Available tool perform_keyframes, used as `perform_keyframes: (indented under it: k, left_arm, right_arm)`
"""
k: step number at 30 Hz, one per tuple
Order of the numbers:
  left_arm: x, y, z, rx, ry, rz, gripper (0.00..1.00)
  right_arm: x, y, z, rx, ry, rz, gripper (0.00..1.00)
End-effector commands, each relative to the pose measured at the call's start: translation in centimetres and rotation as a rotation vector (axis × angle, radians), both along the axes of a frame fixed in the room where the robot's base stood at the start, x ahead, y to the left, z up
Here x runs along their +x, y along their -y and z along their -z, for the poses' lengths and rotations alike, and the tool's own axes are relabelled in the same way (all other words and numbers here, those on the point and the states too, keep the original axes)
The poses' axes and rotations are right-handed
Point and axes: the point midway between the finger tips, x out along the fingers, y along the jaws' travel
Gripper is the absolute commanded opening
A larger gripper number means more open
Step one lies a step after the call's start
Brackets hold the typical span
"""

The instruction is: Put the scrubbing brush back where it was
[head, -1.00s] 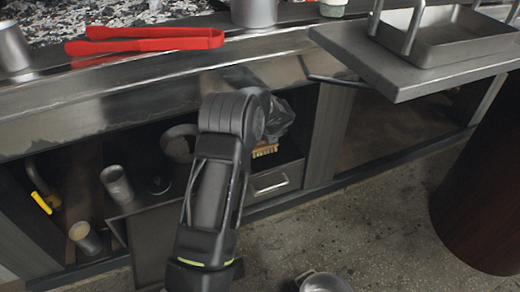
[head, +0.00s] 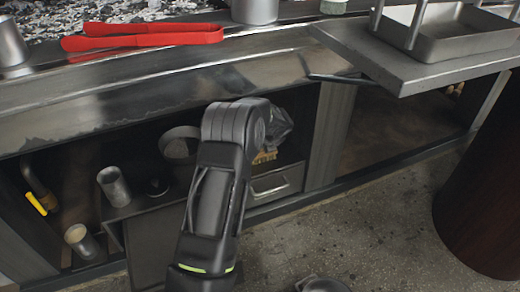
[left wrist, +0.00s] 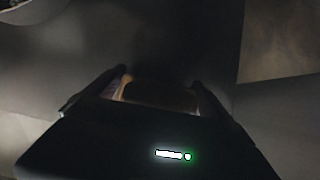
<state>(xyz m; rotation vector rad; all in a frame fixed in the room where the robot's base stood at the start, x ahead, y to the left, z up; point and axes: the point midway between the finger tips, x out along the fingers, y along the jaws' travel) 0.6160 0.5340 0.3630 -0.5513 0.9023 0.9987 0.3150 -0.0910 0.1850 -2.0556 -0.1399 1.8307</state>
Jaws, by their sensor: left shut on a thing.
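The scrubbing brush (head: 265,157) shows as a small tan, bristly strip inside the open shelf under the counter, just above a drawer front. My left gripper (head: 279,127) reaches into that shelf, with its dark body partly hiding the brush. In the left wrist view, the left gripper (left wrist: 160,79) is shut on the brush (left wrist: 158,95), a dim orange-brown block between the fingers. The wrist view is dark, so I cannot tell whether the brush touches the shelf floor.
The counter edge (head: 150,88) runs above the shelf and my arm. A drawer (head: 275,185) lies just below the brush, and an upright panel (head: 330,135) stands to its right. Metal cups (head: 113,186) and a round pot (head: 180,147) are to the left. Red tongs (head: 150,36) lie on top.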

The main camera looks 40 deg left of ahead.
Motion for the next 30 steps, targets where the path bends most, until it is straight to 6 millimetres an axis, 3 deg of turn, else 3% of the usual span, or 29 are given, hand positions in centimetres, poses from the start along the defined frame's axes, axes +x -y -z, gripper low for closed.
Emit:
perform_keyframes:
  k: [2,3,4,17,30]
  left_arm:
    - [0.0,0.0,0.2,0.000,0.000,0.000,0.36]
    - [0.0,0.0,0.2,0.000,0.000,0.000,0.97]
    - [0.0,0.0,0.2,0.000,0.000,0.000,0.99]
    - [-0.1,0.4,-0.9,0.000,0.000,0.001,1.00]
    - [-2.1,4.3,-8.1,-0.001,0.001,0.002,1.00]
  right_arm:
    - [0.0,0.0,0.0,0.000,0.000,0.000,0.36]
    - [0.0,0.0,0.0,0.000,0.000,0.000,0.36]
    - [0.0,0.0,0.0,0.000,0.000,0.000,0.36]
    - [-0.1,0.0,-0.4,-0.001,-0.001,0.000,0.36]
    - [-0.6,-0.1,-3.5,-0.004,-0.007,-0.005,0.36]
